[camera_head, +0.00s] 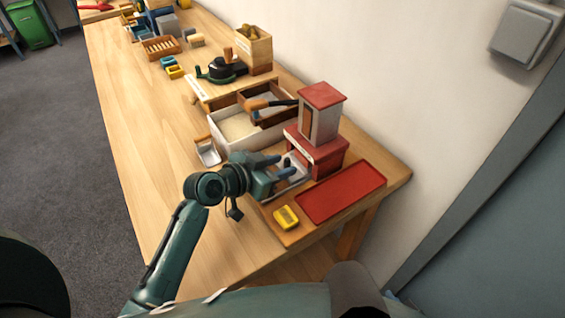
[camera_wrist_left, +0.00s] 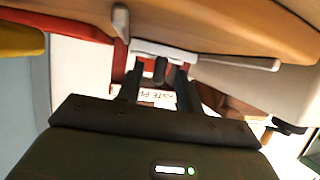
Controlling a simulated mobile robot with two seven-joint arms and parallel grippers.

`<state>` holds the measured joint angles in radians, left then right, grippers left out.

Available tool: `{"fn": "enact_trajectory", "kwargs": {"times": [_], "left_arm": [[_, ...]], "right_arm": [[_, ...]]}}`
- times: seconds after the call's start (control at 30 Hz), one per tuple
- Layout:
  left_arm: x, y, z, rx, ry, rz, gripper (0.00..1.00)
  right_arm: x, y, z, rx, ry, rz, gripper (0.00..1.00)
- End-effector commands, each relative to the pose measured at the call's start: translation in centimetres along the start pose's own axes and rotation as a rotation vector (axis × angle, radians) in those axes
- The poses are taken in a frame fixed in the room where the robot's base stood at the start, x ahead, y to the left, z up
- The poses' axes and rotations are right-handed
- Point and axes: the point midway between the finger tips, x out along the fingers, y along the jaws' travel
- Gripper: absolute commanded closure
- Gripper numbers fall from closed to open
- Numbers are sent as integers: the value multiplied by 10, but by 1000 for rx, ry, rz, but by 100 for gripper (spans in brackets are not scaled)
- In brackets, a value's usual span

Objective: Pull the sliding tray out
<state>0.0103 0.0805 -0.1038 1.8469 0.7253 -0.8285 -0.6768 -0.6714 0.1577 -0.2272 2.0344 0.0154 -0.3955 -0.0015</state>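The red-and-white dispenser (camera_head: 315,150) stands upright near the table's right end, with a red roof and red base. A pale sliding tray (camera_head: 297,174) shows low at its front, largely hidden by my left gripper. My left gripper (camera_head: 279,166) points at the dispenser's front. In the left wrist view, the pale tray edge (camera_wrist_left: 165,50) lies just beyond the fingers. A small dark knob (camera_wrist_left: 160,70) sits between the fingertips, with gaps visible on both sides, so the gripper looks open around it. My right gripper is not in view.
A red mat or tray (camera_head: 341,192) and a yellow item (camera_head: 286,217) lie at the near right. A white bin (camera_head: 237,128) and a metal scoop (camera_head: 207,152) are left of the dispenser. The table's left front is clear. A wall runs behind.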

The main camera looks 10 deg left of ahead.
Motion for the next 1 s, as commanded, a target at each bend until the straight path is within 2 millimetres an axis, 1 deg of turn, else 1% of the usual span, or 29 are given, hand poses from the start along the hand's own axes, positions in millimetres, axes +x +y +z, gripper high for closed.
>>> {"fn": "enact_trajectory", "kwargs": {"times": [0.03,0.13,0.43,0.87,1.0], "left_arm": [[5,0,-1,-2,1,1,64],[10,1,0,0,0,2,64],[12,1,0,1,0,1,64],[12,0,0,0,0,1,99],[11,0,0,0,0,1,100]], "right_arm": [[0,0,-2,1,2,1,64],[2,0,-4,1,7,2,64],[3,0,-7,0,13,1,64],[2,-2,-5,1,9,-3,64],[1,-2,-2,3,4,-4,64]]}}
